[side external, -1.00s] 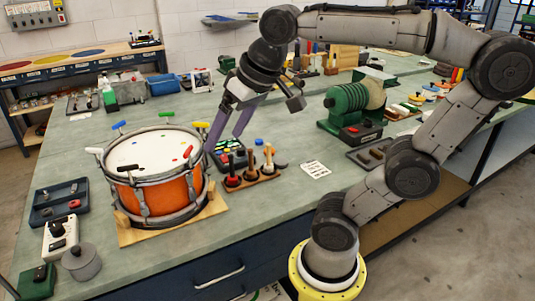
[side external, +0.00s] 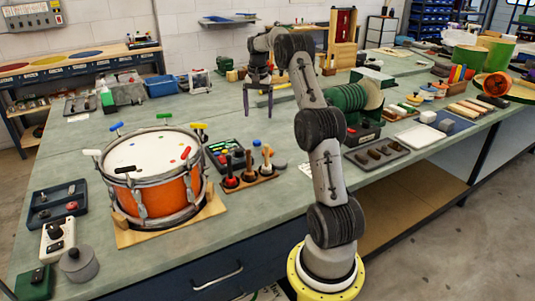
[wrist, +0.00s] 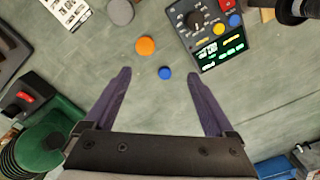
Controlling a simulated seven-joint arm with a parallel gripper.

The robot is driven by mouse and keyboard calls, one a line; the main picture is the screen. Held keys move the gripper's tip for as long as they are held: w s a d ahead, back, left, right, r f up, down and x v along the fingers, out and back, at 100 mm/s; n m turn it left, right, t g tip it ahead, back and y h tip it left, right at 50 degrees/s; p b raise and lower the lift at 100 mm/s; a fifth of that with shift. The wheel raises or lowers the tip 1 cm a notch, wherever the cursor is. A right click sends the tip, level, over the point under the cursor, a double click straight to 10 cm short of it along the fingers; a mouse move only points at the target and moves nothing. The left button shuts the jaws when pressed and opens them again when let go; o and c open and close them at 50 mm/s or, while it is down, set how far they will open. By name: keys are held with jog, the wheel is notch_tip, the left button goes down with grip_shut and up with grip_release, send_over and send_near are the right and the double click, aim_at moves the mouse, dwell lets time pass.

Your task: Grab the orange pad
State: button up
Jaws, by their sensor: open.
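The orange pad (wrist: 145,46) is a small round disc lying flat on the grey-green bench top in the wrist view. A smaller blue pad (wrist: 165,73) lies just beside it, nearer the fingers. My gripper (wrist: 159,75) is open and empty, with its two purple fingers apart. The orange pad lies ahead of the fingertips, slightly left of the middle between them, and is not touched. In the side external view my gripper (side external: 258,116) points down above the bench behind the drum. I cannot make out the orange pad there.
A control box (wrist: 205,32) with a knob and green display lies right of the pads. A grey disc (wrist: 120,11) and a white label sheet (wrist: 67,10) lie beyond. A green machine (wrist: 50,145) stands at lower left. The drum (side external: 155,185) stands on the bench's near left.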

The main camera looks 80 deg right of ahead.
jog(key=shift+m, duration=0.3)
jog(key=s+f, duration=0.1)
jog(key=f, duration=0.2)
jog(key=d+f, duration=0.1)
jog(key=f, duration=0.2)
jog(key=s+f, duration=0.1)
jog(key=f, duration=0.2)
jog(key=shift+s+d+f, duration=0.2)
jog(key=shift+s+f, duration=0.15)
jog(key=shift+f, duration=0.05)
jog(key=shift+s+a+f, duration=0.1)
jog(key=shift+s+f, duration=0.05)
jog(key=shift+f, duration=2.7)
jog(key=shift+c, duration=0.3)
grip_shut()
